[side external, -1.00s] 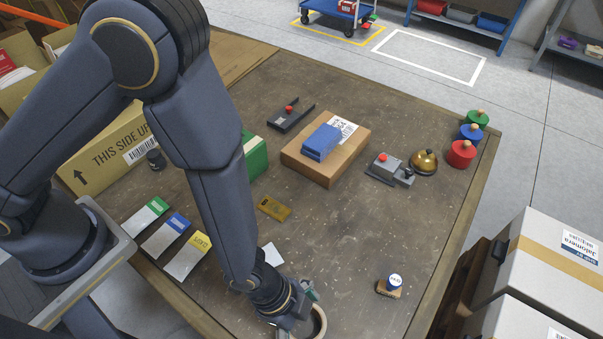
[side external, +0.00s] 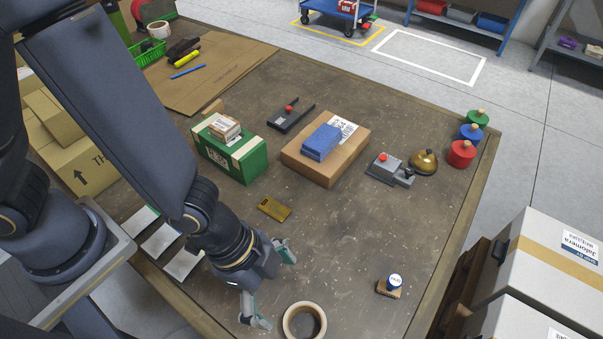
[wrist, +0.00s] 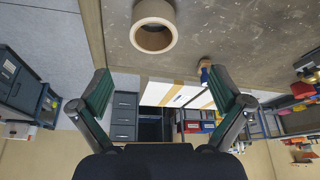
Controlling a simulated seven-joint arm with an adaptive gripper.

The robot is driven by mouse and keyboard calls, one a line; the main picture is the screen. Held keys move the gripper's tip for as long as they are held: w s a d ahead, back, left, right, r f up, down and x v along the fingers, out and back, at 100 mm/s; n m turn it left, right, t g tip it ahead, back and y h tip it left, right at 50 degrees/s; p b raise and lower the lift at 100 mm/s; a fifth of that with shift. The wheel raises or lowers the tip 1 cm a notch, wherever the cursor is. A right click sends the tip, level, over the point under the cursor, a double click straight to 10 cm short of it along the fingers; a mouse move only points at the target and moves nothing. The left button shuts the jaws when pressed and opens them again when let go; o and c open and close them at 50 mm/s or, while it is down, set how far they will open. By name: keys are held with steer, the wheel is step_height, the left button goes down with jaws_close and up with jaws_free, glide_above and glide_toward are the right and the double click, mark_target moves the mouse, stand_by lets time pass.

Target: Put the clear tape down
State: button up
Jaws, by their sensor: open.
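The tape (side external: 289,315) is a wide tan ring lying flat on the table near its front edge, partly cut off by the bottom of the side view.
A stamp (side external: 394,281) stands right of the tape. A yellow tag (side external: 274,209), a green box (side external: 246,160) and a brown parcel (side external: 313,168) lie farther back. White cards (side external: 183,263) lie left of my gripper. The table's middle right is clear.

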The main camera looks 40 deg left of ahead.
steer(key=w+a+r+n+t+y, duration=0.1)
steer(key=w+a+r+n+t, duration=0.1)
steer(key=w+a+r+n, duration=0.4)
steer(key=w+a+r+n+t+y, duration=0.15)
steer(key=w+a+r, duration=0.25)
steer(key=a+r, duration=0.55)
steer(key=s+a+r+n+y, duration=0.1)
steer(key=s+a+r+n, duration=0.2)
steer(key=a, duration=0.4)
steer(key=s+a+r+n, duration=0.3)
steer(key=a+r+n, duration=0.1)
steer(key=a, duration=0.2)
steer(key=shift+s+a+r+t+y, duration=0.2)
steer(key=shift+a+r+t+y, duration=0.05)
steer(key=shift+a+t+y, duration=0.15)
